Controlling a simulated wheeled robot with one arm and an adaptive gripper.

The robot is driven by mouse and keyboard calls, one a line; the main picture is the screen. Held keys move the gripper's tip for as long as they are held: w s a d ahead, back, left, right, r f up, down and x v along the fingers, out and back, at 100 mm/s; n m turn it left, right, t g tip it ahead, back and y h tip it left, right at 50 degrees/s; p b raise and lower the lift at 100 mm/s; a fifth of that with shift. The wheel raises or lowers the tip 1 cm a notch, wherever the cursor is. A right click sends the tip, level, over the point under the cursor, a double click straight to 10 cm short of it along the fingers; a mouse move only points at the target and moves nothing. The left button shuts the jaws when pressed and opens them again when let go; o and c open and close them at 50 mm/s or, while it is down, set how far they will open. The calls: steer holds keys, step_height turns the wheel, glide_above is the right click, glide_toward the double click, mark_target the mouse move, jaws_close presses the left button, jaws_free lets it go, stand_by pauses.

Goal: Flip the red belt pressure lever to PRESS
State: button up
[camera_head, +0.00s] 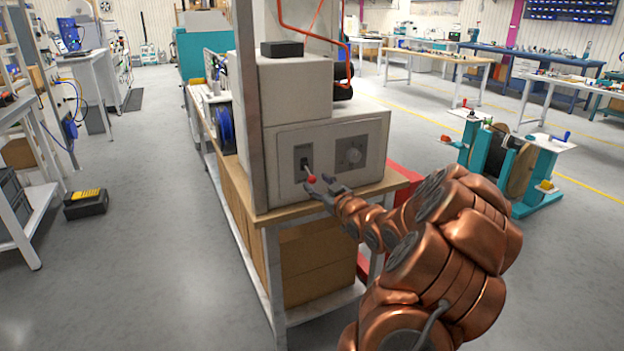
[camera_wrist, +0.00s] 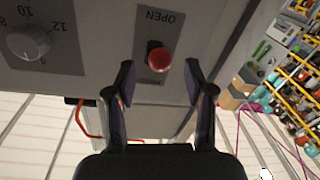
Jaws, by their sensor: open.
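The red-knobbed belt pressure lever (camera_head: 312,179) sticks out of a dark slot on the grey machine's front panel and slants downward in the head view. Its red ball (camera_wrist: 160,60) shows almost end-on in the wrist view, near an upside-down OPEN label (camera_wrist: 164,16). No PRESS label can be read. My gripper (camera_head: 317,183) is open in front of the panel, close to the knob. In the wrist view my gripper (camera_wrist: 160,76) has its two dark fingers on either side of the knob's line, with gaps on both sides. I cannot tell how deep the knob sits between them.
A round numbered dial (camera_head: 352,154) is on the same machine front, right of the lever; the wrist view shows this dial (camera_wrist: 28,43) at left. The machine stands on a wooden-topped bench (camera_head: 330,203). A teal reel stand (camera_head: 510,160) is at right. Open floor lies left.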

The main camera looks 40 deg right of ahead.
mark_target(315, 181)
steer(key=shift+x, duration=1.9)
jaws_close()
